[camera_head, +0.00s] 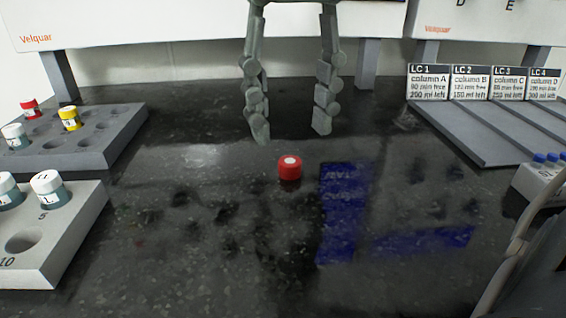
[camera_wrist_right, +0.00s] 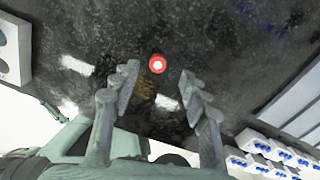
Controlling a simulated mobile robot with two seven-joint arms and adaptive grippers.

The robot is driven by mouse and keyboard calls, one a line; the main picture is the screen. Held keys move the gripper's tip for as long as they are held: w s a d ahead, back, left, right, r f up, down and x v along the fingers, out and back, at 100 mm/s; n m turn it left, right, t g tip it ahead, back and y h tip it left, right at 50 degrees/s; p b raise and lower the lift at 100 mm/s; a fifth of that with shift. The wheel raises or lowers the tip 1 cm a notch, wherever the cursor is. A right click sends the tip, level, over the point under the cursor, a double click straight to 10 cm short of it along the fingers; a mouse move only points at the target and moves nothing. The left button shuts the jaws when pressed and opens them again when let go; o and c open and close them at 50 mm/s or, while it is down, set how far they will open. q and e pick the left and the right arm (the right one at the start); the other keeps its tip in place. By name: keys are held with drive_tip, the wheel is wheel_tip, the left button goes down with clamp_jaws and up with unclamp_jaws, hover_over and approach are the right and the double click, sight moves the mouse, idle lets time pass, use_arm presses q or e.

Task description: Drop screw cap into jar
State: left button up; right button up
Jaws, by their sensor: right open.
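A red screw cap (camera_head: 289,167) with a white spot on top lies on the dark speckled counter, near the middle of the head view. It also shows in the right wrist view (camera_wrist_right: 157,64), between and just beyond the fingertips. My right gripper (camera_head: 292,132) is open and empty. Its two fingers hang from the top of the head view, above the counter and apart from the cap. I cannot make out an open jar in either view.
A dark grey rack (camera_head: 78,152) at left holds red-, yellow- and white-capped vials. A lighter rack (camera_head: 75,232) in front holds white-capped vials and has an empty hole. Grey trays (camera_head: 480,140) under column labels and a blue-topped vial box (camera_head: 535,187) stand at right. The counter around the cap is clear.

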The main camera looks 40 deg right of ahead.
sight(290, 160)
wheel_tip(290, 160, down, 4)
drive_tip(key=shift+a+f, duration=0.1)
use_arm(q)
drive_tip(key=shift+w+d+r+t, duration=0.3)
drive_tip(key=shift+w+d+t, duration=0.25)
drive_tip(key=shift+w, duration=0.3)
use_arm(e)
drive_tip(key=shift+c, duration=0.6)
drive_tip(key=c, duration=0.6)
